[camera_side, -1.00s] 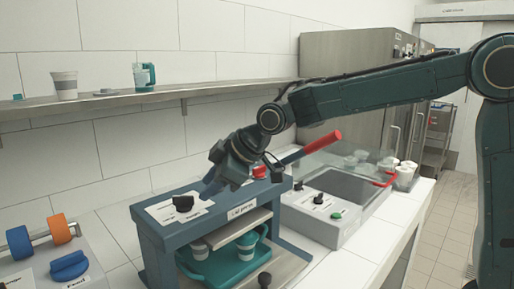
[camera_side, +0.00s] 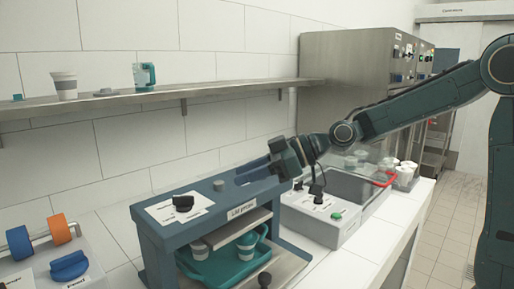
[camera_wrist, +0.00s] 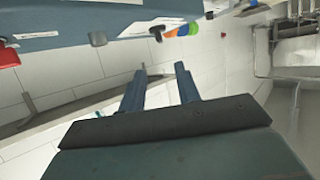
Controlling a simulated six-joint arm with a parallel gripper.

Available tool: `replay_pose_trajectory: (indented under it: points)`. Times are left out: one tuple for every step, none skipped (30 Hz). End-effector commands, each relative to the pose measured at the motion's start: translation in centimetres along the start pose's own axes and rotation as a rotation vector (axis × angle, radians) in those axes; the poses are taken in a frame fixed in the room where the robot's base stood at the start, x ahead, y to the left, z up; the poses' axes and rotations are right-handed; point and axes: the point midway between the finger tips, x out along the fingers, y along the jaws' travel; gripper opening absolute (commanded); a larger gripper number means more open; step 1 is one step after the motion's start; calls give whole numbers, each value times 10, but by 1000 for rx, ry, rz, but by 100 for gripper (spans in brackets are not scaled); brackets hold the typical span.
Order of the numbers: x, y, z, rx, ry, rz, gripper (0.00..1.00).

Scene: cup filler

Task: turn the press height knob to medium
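The black press height knob (camera_side: 183,203) sits on a white label plate on top of the blue lid press (camera_side: 160,240). Its setting is too small to read. In the wrist view a black knob (camera_wrist: 155,33) on a white plate shows near the top edge, beyond the fingers. My gripper (camera_side: 239,175) is above the right part of the press top, to the right of the knob and apart from it. Its fingers point left. In the wrist view my gripper (camera_wrist: 160,68) has its two fingers apart with nothing between them.
A grey round button (camera_side: 218,185) is on the press top, between knob and fingers. A teal tray (camera_side: 215,270) with cups is inside the press. A sealer-like unit (camera_side: 315,215) stands to the right. A shelf (camera_side: 220,88) runs along the wall.

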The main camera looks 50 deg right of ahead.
Motion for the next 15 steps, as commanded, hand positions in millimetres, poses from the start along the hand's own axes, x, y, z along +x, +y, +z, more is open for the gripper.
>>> replay_pose_trajectory:
  points:
    - [1, 0, 0, 0, 0, 0, 33]
    - [1, 0, 0, 0, -1, 0, 33]
    - [2, 0, 0, 0, -1, 0, 33]
    - [3, 0, 0, -1, -1, 0, 33]
    - [4, 0, 0, -1, -1, 0, 33]
    - [6, 0, 0, -1, -1, 0, 33]
    - [8, 0, 0, -1, -1, -1, 33]
    - [10, 0, 0, -1, -1, -1, 33]
    - [13, 0, 0, -1, -2, -2, 33]
    - [16, 0, 0, 0, -2, -2, 33]
    - [19, 0, 0, 0, -3, -3, 33]
    - [23, -1, 0, 0, -3, -3, 33]
    - [26, -1, 0, -1, -3, -2, 33]
    - [30, -1, 0, -1, -2, -3, 33]
    - [36, -1, 0, -1, -2, -4, 33]
